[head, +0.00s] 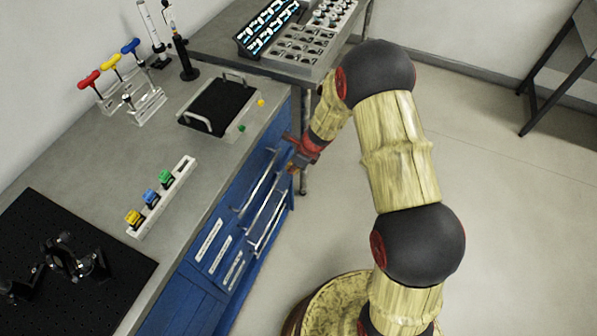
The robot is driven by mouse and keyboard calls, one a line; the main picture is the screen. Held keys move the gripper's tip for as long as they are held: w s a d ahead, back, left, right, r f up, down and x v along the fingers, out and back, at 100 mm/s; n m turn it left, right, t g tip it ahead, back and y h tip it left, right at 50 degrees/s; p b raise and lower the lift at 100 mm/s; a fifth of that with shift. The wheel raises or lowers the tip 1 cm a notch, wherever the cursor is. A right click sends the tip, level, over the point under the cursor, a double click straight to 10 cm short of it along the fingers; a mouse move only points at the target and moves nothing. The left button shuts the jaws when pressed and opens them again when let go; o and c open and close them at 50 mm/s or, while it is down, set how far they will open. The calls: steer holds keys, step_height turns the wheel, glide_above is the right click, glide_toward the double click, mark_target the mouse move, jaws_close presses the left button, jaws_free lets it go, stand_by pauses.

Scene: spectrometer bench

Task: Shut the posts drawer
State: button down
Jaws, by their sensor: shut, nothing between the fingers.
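A blue cabinet under the bench has several drawer fronts (240,225) with long metal bar handles and white labels. The label text is too small to read, so I cannot tell which one is the posts drawer. I cannot tell from this steep angle whether any drawer stands out from the cabinet. My gripper (292,166) is shut and empty, close to the far end of the drawer handles (266,200). Whether it touches a handle or a drawer front cannot be seen. My arm reaches in from the right.
The bench top (212,178) carries a black tray with handles (218,106), a strip of coloured clips (162,197), hex keys in a rack (110,68) and a black breadboard (60,265). A side table (225,42) stands at the back.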

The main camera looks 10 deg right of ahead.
steer(key=shift+w+a, duration=0.1)
steer(key=shift+a, duration=0.05)
steer(key=shift+w+a+p, duration=0.65)
steer(key=shift+a+p, duration=0.1)
steer(key=shift+p, duration=0.05)
